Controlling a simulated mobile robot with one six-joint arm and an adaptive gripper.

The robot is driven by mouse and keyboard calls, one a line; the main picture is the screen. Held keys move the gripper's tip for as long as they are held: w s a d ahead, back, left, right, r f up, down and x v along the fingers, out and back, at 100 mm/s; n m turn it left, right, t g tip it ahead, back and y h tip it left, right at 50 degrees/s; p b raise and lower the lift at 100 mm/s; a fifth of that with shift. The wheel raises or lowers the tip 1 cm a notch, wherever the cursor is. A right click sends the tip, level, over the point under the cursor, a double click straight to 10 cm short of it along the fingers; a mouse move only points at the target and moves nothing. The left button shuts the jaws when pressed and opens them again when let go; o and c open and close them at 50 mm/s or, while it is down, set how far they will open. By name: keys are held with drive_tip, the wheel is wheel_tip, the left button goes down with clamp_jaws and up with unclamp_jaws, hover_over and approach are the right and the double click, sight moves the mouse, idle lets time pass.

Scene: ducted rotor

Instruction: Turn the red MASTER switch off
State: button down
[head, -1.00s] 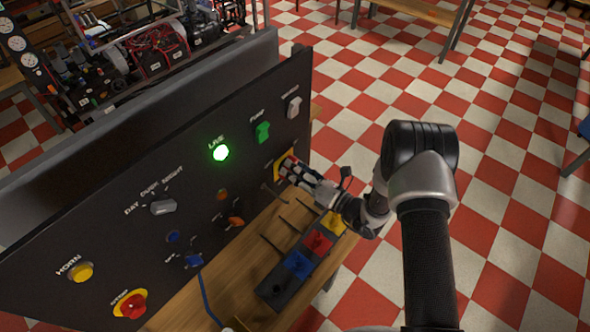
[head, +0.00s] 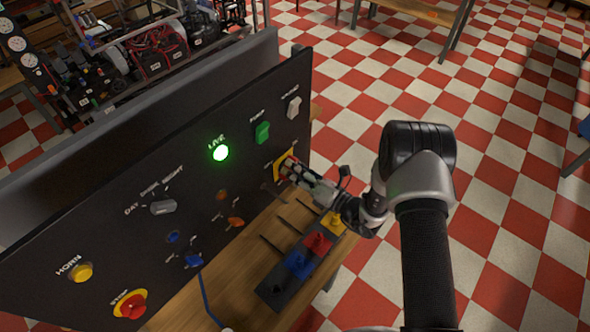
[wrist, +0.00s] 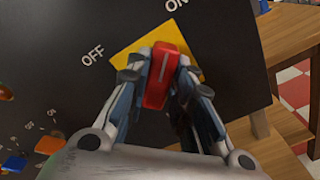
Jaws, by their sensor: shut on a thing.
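The red MASTER switch (wrist: 165,78) is a red knob with a pale line on a yellow plate (wrist: 131,56) on the black panel. In the wrist view its line runs nearly upright, towards the ON label (wrist: 176,4); the OFF label (wrist: 92,57) is to the left. My gripper (wrist: 166,76) is shut on the red knob, one finger on each side. In the head view my gripper (head: 290,171) is at the panel's right end and hides most of the knob; the yellow plate (head: 279,166) shows around it. The LIVE lamp (head: 220,152) glows green.
The panel also carries a green switch (head: 262,132), a white switch (head: 293,107), a grey selector (head: 163,207), a yellow HORN button (head: 81,272) and a red STOP button (head: 131,305). A block with coloured parts (head: 277,290) lies on the wooden bench below my arm.

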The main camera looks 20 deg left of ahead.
drive_tip(key=shift+n, duration=0.3)
drive_tip(key=n+b, duration=0.3)
drive_tip(key=n, duration=0.1)
drive_tip(key=n+b, duration=0.4)
drive_tip(key=n, duration=0.1)
drive_tip(key=shift+s+f, duration=0.1)
drive_tip(key=shift+s, duration=0.1)
drive_tip(key=n+b, duration=0.8)
drive_tip(key=shift+s+a, duration=0.1)
drive_tip(key=shift+s, duration=0.05)
drive_tip(key=shift+n, duration=0.4)
drive_tip(key=c, duration=1.4)
unclamp_jaws()
